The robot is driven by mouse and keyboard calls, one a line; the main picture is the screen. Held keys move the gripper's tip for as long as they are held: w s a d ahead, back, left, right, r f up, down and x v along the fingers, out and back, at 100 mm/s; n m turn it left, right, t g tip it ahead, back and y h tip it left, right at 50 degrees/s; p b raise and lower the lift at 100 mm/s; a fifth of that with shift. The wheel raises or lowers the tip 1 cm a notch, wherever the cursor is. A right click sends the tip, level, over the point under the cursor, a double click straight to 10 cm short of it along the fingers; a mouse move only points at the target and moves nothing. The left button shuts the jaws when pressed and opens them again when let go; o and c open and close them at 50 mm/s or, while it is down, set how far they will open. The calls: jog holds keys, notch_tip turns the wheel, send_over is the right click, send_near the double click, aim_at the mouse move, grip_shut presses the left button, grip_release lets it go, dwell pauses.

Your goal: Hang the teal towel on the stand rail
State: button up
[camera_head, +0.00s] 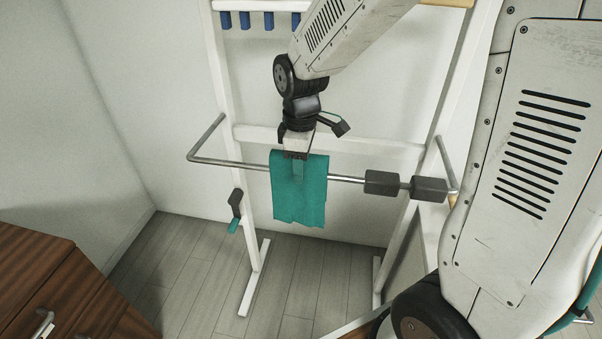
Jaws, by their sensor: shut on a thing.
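The teal towel (312,203) hangs down at the stand rail (244,163), near the rail's middle. The rail is a thin metal bar held out in front of a white stand (229,88). The towel covers the part of the rail behind it, and I cannot tell how much of the cloth lies behind the bar. My gripper (295,156) points down at the towel's top edge and is shut on the cloth, right at the rail's height.
Two dark grey blocks (384,182) sit on the rail to the right of the towel. Blue pegs (247,20) line the stand's upper bar. A dark hook with a teal tip (236,208) is on the left post. A brown wooden cabinet (50,285) stands at lower left. The rail's left part is bare.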

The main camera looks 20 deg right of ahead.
jog(key=shift+f, duration=1.4)
jog(key=shift+f, duration=0.1)
jog(key=shift+f, duration=0.1)
jog(key=o, duration=1.1)
notch_tip(320, 180, up, 8)
jog(key=shift+a, duration=0.1)
jog(key=s+d+r+m, duration=0.1)
jog(key=s+r+m, duration=0.1)
jog(key=s, duration=0.5)
jog(key=s+d+r+m, duration=0.1)
jog(key=s+r+m, duration=0.2)
jog(key=s+m, duration=0.2)
jog(key=s+d+r+m+t, duration=0.1)
jog(key=s+r+m, duration=0.1)
jog(key=s, duration=0.8)
jog(key=shift+d+r+m, duration=0.1)
jog(key=shift+r+m, duration=0.2)
jog(key=shift+m, duration=0.6)
